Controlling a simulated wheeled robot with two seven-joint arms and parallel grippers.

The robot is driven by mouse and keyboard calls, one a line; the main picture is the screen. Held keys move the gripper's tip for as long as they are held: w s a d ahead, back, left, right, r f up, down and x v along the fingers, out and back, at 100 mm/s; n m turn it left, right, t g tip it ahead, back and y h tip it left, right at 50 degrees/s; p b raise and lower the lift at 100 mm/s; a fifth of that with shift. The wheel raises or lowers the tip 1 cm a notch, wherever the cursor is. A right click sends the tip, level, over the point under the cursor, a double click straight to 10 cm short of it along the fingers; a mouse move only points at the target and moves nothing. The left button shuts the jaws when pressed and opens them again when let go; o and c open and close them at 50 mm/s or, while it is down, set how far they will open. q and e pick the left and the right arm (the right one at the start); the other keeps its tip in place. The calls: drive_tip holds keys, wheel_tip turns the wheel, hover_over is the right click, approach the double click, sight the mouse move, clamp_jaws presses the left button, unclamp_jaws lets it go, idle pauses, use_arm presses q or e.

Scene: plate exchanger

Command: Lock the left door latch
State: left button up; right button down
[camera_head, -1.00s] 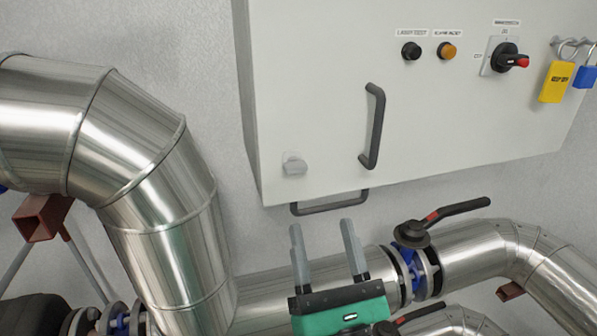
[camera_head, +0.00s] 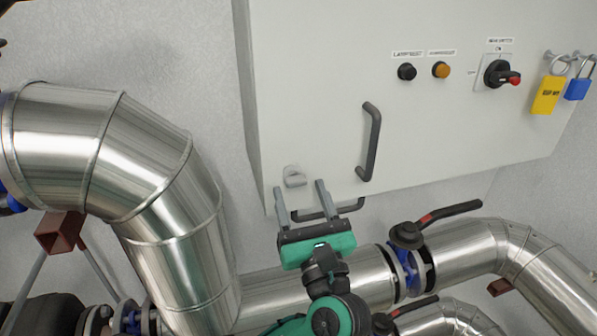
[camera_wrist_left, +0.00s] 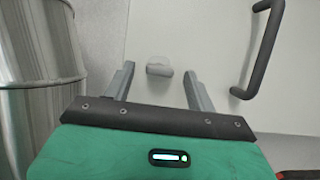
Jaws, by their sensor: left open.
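The latch (camera_head: 294,177) is a small light-grey knob low on the left side of the white cabinet door (camera_head: 310,90). My left gripper (camera_head: 299,188) is open and empty, its two grey fingers pointing up just below the latch in the head view. In the left wrist view the latch (camera_wrist_left: 159,67) shows between and beyond the two fingertips (camera_wrist_left: 158,72), and I see no contact. A black door handle (camera_head: 370,142) stands to the right of the latch; it also shows in the left wrist view (camera_wrist_left: 262,48). My right gripper is not in view.
A black lower handle (camera_head: 330,210) sits under the cabinet, close behind the fingers. Large steel pipes (camera_head: 150,190) run at left and below. A valve with a black and red lever (camera_head: 450,212) is at right. A yellow padlock (camera_head: 546,95) hangs at upper right.

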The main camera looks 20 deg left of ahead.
sight(292, 181)
use_arm(q)
drive_tip(key=shift+p+x, duration=0.35)
drive_tip(key=shift+x, duration=0.9)
drive_tip(key=c, duration=1)
